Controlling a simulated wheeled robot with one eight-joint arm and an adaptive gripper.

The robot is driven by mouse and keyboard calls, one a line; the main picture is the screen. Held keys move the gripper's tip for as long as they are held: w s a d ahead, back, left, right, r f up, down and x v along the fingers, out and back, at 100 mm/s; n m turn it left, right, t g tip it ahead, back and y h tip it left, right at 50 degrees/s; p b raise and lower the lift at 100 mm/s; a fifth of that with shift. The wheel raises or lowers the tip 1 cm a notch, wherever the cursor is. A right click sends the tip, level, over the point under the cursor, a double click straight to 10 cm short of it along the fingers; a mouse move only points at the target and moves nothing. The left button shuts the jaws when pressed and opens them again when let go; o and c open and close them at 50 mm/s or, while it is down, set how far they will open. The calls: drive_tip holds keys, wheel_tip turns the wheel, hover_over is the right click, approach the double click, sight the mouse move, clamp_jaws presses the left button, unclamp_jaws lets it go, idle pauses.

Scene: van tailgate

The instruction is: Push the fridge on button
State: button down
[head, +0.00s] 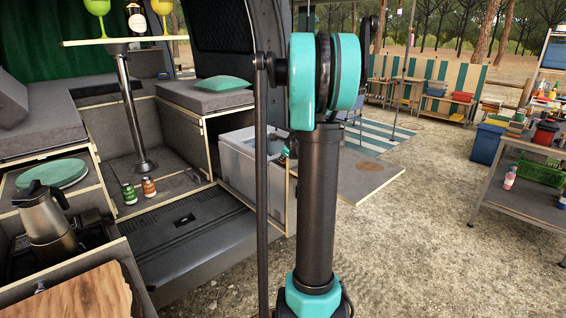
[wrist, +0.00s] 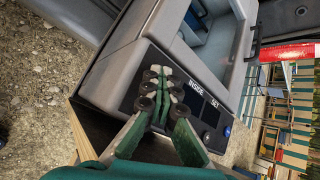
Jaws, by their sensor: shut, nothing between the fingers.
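The fridge (head: 238,168) is a grey box at the van's side opening, partly hidden behind my arm in the head view. In the wrist view the fridge (wrist: 120,78) is tilted in the picture, and its top shows an opening with a blue-grey inside. Its dark control panel (wrist: 208,112) carries the words INSIDE and SET. A small blue round spot (wrist: 227,132) shows at the panel's lower right end. My gripper (wrist: 160,78) is shut and empty. Its fingertips overlap the upper left end of the panel and hide what is there; I cannot tell whether they touch it.
In the head view, a cushioned bench (head: 205,95) with a teal pillow stands behind the fridge. Two small jars (head: 138,190) stand on the van floor. Gravel ground (head: 420,230) to the right is open, up to a workbench (head: 520,205).

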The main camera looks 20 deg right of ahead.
sight(283, 165)
drive_tip(key=shift+s+f, duration=0.35)
drive_tip(key=shift+s, duration=0.05)
drive_tip(key=shift+w+d+r, duration=0.1)
drive_tip(key=shift+r, duration=0.9)
drive_tip(key=shift+w+r, duration=0.1)
drive_tip(key=shift+r, duration=1.9)
